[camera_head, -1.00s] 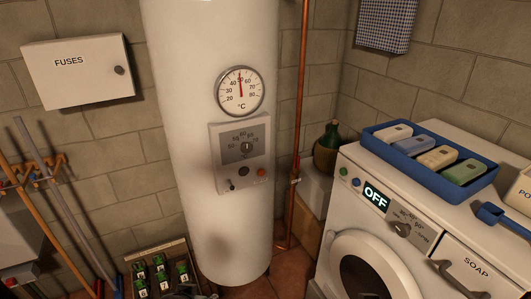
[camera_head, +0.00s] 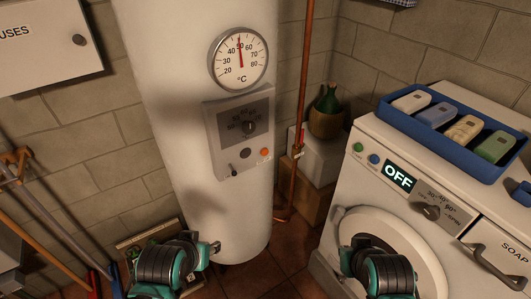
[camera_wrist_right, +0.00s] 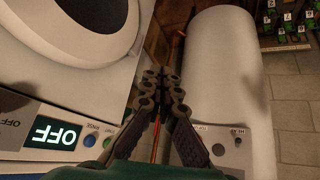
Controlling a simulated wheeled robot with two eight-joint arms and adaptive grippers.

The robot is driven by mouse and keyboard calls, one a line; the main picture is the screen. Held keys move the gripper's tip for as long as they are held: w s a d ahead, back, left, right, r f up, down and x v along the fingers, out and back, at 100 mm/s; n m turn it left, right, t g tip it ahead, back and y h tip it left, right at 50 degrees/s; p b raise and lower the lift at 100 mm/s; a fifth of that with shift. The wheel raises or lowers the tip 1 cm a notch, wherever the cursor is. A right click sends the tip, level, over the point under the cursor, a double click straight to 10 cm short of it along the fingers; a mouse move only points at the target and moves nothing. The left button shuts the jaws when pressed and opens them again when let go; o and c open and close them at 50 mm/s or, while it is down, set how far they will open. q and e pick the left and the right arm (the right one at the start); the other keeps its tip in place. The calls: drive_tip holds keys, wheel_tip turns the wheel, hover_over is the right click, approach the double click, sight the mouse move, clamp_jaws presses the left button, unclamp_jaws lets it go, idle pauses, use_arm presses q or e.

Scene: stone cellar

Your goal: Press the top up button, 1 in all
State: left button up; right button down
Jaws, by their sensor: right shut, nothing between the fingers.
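The white boiler's control panel (camera_head: 240,135) carries a dial (camera_head: 249,127), a dark round button (camera_head: 245,154), an orange-red button (camera_head: 265,152) and a small lever (camera_head: 232,170). In the right wrist view, my right gripper (camera_wrist_right: 164,76) is shut and empty, seen in front of the gap between the washing machine and the boiler. Part of the panel (camera_wrist_right: 222,150) shows beside its fingers.
The washing machine (camera_head: 350,185) stands at the right, its display reading OFF, with a blue tray (camera_head: 392,117) on top. A green bottle (camera_head: 327,112) stands on a box behind. A fuse box (camera_head: 45,50) and long-handled tools (camera_head: 60,225) are at the left.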

sight(265, 152)
drive_tip(key=w+a+r+n+t+h+p, duration=0.1)
drive_tip(key=w+a+n, duration=0.1)
drive_tip(key=w+n, duration=0.65)
drive_tip(key=w+a+r+n+t+h+p, duration=0.1)
drive_tip(key=w+r+n+t, duration=0.1)
drive_tip(key=w+n, duration=0.65)
drive_tip(key=w+a+n+t+p, duration=0.1)
drive_tip(key=w+a+n+t, duration=0.1)
drive_tip(key=a+n, duration=0.4)
drive_tip(key=w+a+f+n+t, duration=0.1)
drive_tip(key=a+n, duration=0.5)
drive_tip(key=n, duration=1)
drive_tip(key=shift+w+n+t+p, duration=0.35)
drive_tip(key=shift+w+t, duration=0.25)
drive_tip(key=shift+w, duration=0.7)
drive_tip(key=w+a, duration=0.5)
drive_tip(key=w, duration=0.2)
drive_tip(key=shift+a+p, duration=0.15)
drive_tip(key=shift+p, duration=0.15)
